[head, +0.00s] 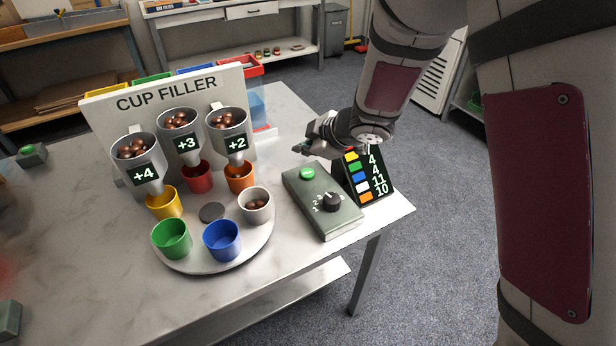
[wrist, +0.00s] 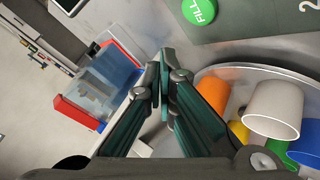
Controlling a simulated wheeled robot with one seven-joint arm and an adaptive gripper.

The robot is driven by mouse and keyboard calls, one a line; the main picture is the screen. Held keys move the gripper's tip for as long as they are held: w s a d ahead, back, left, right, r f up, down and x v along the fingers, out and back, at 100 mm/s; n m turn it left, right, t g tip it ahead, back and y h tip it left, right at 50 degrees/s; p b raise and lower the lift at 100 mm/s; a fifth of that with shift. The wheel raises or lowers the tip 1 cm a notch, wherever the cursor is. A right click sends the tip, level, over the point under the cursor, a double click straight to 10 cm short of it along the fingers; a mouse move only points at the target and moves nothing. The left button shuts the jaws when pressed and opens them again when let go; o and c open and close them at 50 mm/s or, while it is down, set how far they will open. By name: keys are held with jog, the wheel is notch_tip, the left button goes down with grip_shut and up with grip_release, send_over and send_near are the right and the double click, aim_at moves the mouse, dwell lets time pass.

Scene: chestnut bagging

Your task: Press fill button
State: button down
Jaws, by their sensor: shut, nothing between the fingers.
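The green fill button (head: 308,173) is on the top of a grey-green control box (head: 345,222) that also has a black dial (head: 333,202) with numbers. In the wrist view the round button (wrist: 199,11) reads FILL, at the top edge. My gripper (head: 298,149) is shut and empty, above the table just behind the box's far end, a little up and left of the button in the head view. In the wrist view its closed fingertips (wrist: 163,75) are below and left of the button, apart from it.
A cup filler (head: 168,98) with three hoppers of chestnuts stands behind a round turntable (head: 213,264) of coloured cups. A white cup (head: 255,204) there holds chestnuts. A number card (head: 372,180) stands right of the box. A clear bin shows in the wrist view (wrist: 105,78).

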aim_at(306, 175)
jog(key=shift+f+b, duration=1.75)
jog(key=shift+f, duration=0.35)
jog(key=shift+f, duration=0.1)
jog(key=shift+f+b, duration=0.35)
jog(key=shift+f+b, duration=0.35)
dwell(0.4)
jog(key=shift+r, duration=0.1)
dwell(0.3)
jog(key=shift+r+p, duration=0.75)
jog(key=shift+p, duration=0.15)
notch_tip(306, 175, up, 5)
jog(key=p, duration=0.5)
